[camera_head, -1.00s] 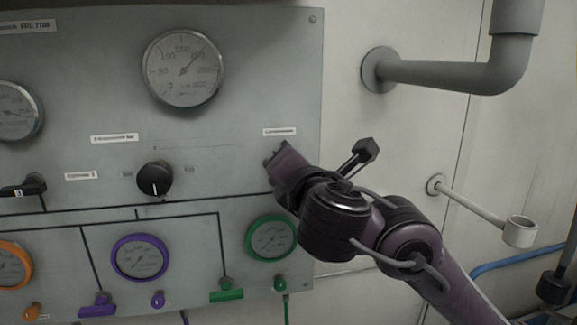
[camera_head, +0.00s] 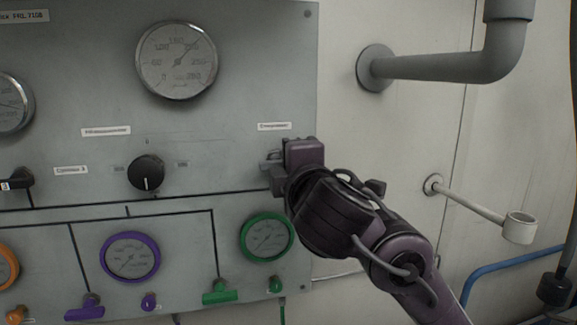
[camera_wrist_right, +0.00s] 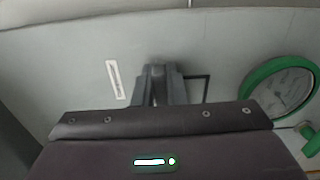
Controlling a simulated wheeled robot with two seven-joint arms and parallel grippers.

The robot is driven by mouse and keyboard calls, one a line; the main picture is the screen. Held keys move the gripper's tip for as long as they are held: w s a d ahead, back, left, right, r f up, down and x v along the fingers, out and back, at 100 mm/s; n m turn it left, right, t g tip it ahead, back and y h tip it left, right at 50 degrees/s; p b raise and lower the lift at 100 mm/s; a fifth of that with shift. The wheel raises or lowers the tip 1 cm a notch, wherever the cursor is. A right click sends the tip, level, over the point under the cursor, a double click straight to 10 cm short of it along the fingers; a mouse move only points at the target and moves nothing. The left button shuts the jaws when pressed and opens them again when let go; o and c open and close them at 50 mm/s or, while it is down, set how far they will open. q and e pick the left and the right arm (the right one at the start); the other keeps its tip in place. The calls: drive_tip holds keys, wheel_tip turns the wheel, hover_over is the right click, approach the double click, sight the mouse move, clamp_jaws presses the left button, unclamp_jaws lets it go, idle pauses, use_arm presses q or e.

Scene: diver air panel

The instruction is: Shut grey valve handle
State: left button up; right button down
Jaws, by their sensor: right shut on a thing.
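The grey valve handle (camera_wrist_right: 157,78) shows in the right wrist view as a small dark grey piece between my fingertips; most of it is hidden. My right gripper (camera_head: 272,172) is at the panel's right part, below a small white label (camera_head: 274,126), and is shut on the handle. In the right wrist view the right gripper's fingers (camera_wrist_right: 158,88) reach forward to the panel on both sides of the handle. How far the handle is turned cannot be told. My left gripper is in no view.
The grey panel (camera_head: 240,60) carries a large gauge (camera_head: 177,60), a black knob (camera_head: 146,172), a green-rimmed gauge (camera_head: 267,238) and a green handle (camera_head: 220,291) below my right gripper. A purple-rimmed gauge (camera_head: 130,257) is further left. Grey pipes (camera_head: 430,68) stick out at right.

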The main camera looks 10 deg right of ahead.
drive_tip(key=shift+f, duration=0.15)
idle(0.4)
drive_tip(key=c, duration=1.5)
unclamp_jaws()
drive_tip(key=shift+s, duration=0.1)
drive_tip(key=s, duration=0.7)
drive_tip(key=shift+s, duration=0.35)
